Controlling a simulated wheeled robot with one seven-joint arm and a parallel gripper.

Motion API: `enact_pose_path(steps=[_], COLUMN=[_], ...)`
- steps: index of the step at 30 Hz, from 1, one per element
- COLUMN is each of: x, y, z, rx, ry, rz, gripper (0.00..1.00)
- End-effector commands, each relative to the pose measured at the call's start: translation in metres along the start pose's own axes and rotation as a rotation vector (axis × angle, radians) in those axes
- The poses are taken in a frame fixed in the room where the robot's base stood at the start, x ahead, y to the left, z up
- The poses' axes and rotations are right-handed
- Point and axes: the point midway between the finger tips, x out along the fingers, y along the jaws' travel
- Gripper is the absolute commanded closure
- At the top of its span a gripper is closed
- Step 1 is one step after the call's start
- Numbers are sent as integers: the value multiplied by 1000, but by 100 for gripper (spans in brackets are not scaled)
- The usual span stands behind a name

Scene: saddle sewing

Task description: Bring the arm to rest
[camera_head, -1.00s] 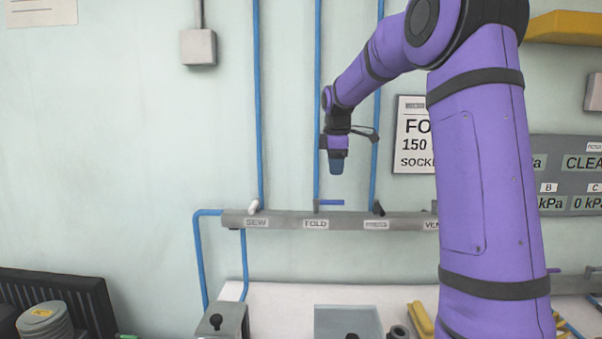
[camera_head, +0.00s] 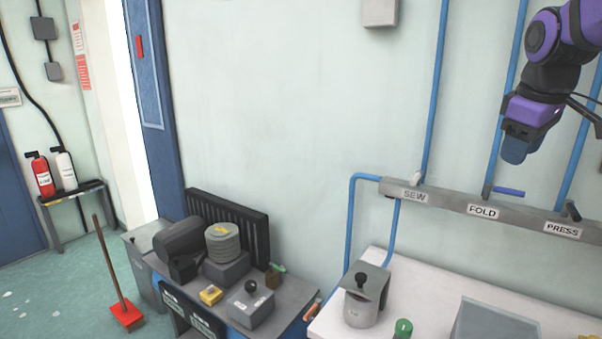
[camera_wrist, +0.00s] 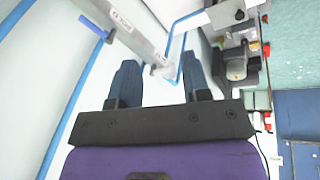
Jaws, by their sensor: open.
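My gripper (camera_head: 519,147) hangs from my purple arm at the upper right of the head view, in front of the wall and above the grey valve rail (camera_head: 448,203). In the wrist view my gripper (camera_wrist: 164,85) shows two dark blue fingers spread apart with nothing between them. The valve rail also crosses the upper left of the wrist view (camera_wrist: 135,38). In the head view the rail carries the labels SEW, FOLD and PRESS, and a blue lever (camera_head: 509,191) stands out at FOLD.
A white table (camera_head: 430,295) below the rail holds a grey metal fixture (camera_head: 366,294). A dark bench (camera_head: 287,311) with several devices stands left of it. A red broom (camera_head: 127,315) and fire extinguishers (camera_head: 42,174) are further left. Blue pipes (camera_head: 436,95) run up the wall.

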Motion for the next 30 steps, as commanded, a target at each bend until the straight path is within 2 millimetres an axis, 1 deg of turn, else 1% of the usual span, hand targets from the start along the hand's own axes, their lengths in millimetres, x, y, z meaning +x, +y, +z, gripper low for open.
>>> enact_pose_path(steps=[1, 8, 12, 18, 21, 24, 30], x=[-6, -18, -18, -13, -9, -6, -4], y=[-15, -71, -102, -141, -153, -161, -166], z=[8, 46, 72, 107, 120, 128, 133], rx=[31, 200, 306, 444, 496, 531, 550], ry=[14, 71, 107, 154, 171, 181, 185], rz=[4, 3, -11, -40, -55, -65, -72], gripper=[57, 57, 57, 57, 57, 57, 57])
